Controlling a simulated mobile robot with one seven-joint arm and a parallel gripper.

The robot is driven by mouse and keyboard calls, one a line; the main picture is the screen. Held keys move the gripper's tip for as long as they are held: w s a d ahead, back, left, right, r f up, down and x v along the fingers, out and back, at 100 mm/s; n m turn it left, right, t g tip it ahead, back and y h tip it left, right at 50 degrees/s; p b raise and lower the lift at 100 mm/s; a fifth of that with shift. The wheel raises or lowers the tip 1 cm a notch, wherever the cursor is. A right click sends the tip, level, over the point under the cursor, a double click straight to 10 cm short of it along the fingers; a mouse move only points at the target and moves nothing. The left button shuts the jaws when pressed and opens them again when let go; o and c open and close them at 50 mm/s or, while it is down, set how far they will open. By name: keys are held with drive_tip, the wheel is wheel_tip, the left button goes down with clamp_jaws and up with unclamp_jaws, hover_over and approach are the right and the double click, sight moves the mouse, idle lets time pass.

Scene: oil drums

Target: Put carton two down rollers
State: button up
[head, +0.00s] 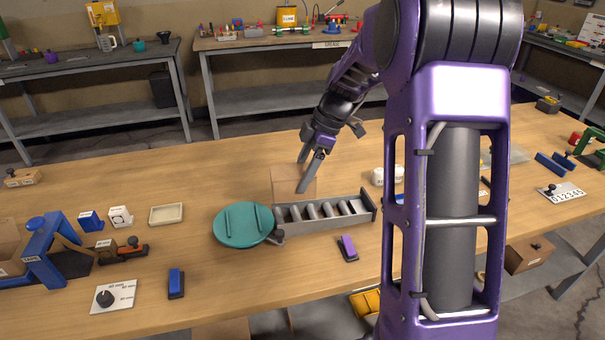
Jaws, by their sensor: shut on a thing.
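A plain brown carton (285,184) is at the left end of the roller track, in the middle of the wooden table. No label shows on its visible faces, so I cannot read which carton it is. My gripper (303,178) is shut on it from above, with one finger in front and the other partly behind it. The roller track (325,213) is a grey frame with several metal rollers and a raised stop at its right end.
A teal turntable (243,225) is against the track's left end. A purple-topped block (348,248) lies in front. A cream tray (166,214) and a blue clamp-like fixture (45,255) are at left. My arm covers the right side. Bare table lies behind the carton.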

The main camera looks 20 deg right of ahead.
drive_tip(key=shift+w+d+n, duration=0.1)
drive_tip(key=shift+d+n, duration=0.3)
drive_tip(key=shift+n, duration=0.1)
drive_tip(key=shift+f+b, duration=2.05)
drive_tip(key=shift+f, duration=1.1)
